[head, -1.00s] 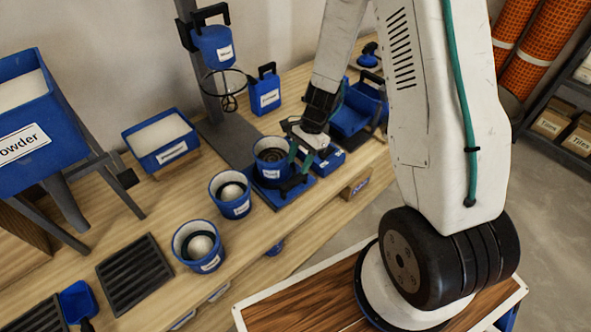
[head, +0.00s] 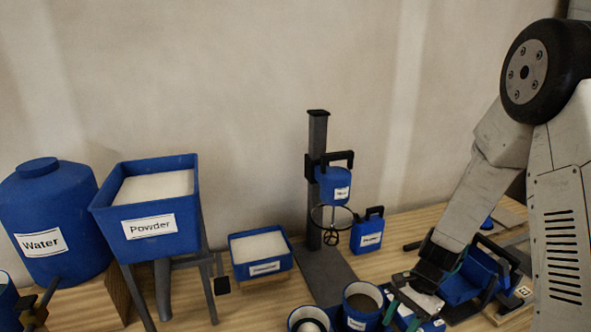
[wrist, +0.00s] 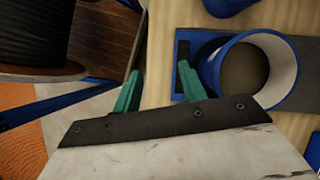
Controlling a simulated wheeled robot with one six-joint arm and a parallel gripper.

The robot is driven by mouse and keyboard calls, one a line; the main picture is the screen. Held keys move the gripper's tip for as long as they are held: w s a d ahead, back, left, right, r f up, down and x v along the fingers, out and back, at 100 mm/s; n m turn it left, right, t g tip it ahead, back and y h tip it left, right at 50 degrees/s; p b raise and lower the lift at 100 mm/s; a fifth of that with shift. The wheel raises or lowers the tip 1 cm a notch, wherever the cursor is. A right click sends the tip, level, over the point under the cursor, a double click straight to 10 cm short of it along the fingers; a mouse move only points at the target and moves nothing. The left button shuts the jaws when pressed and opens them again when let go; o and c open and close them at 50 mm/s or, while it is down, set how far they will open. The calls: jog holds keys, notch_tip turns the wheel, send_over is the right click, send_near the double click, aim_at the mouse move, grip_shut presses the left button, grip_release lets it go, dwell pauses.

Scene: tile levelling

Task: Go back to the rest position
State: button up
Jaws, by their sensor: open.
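My gripper (head: 412,306) is low over the workbench in the head view, just right of a blue bucket (head: 362,322) with grey-brown contents. In the wrist view my gripper (wrist: 160,85) has its two green fingers spread, with nothing held between them. The bucket (wrist: 287,62) is to the right there, on a blue base with a dark handle (wrist: 182,62). The right finger is close to this handle; I cannot tell whether they touch. The lower part of the bucket is cut off in the head view.
A mixer stand (head: 318,165) with a hanging whisk rises behind the bucket. Another bucket (head: 308,318) stands left of it. A powder hopper (head: 146,225), a water tank (head: 55,220), a white-filled bin (head: 262,268) and a blue canister (head: 368,235) stand along the wall.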

jog(key=s+r+n+t+h, duration=0.1)
jog(key=s+r+n, duration=0.3)
jog(key=r, duration=0.6)
jog(key=s+r+n+t+h, duration=0.2)
jog(key=s+r+n, duration=0.2)
jog(key=s+r, duration=0.5)
jog(key=s+r+n+t+h, duration=0.1)
jog(key=s+r+n, duration=0.3)
jog(key=r, duration=0.7)
jog(key=shift+s+a+r+h, duration=0.15)
jog(key=shift+s+r+h, duration=0.2)
jog(key=shift+s, duration=0.9)
jog(key=shift+f, duration=0.15)
